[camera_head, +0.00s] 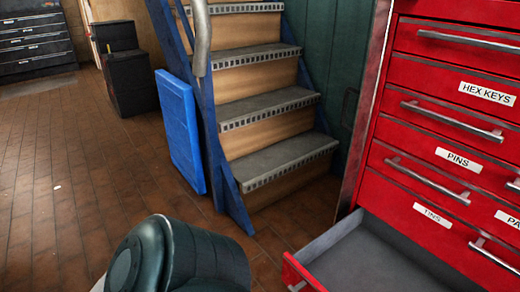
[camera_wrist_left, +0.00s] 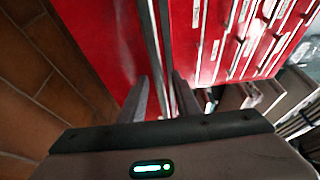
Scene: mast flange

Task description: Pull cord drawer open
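The red drawer cabinet (camera_head: 400,140) stands at the right in the head view. Its drawers have grey bar handles. Readable labels are HEX KEYS, PINS and TINS; no CORD label is legible. A low drawer (camera_head: 345,240) is pulled out, showing its grey inside and red front at the bottom edge. In the left wrist view, my left gripper (camera_wrist_left: 163,98) is at the red cabinet (camera_wrist_left: 95,35), fingers apart on either side of a narrow grey bar or edge (camera_wrist_left: 150,40). I cannot tell if they touch it. My right gripper is not in view.
A staircase (camera_head: 270,110) with a blue side rail stands left of the cabinet, with a blue panel (camera_head: 181,130) leaning beside it. Black boxes (camera_head: 130,80) stand farther back.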

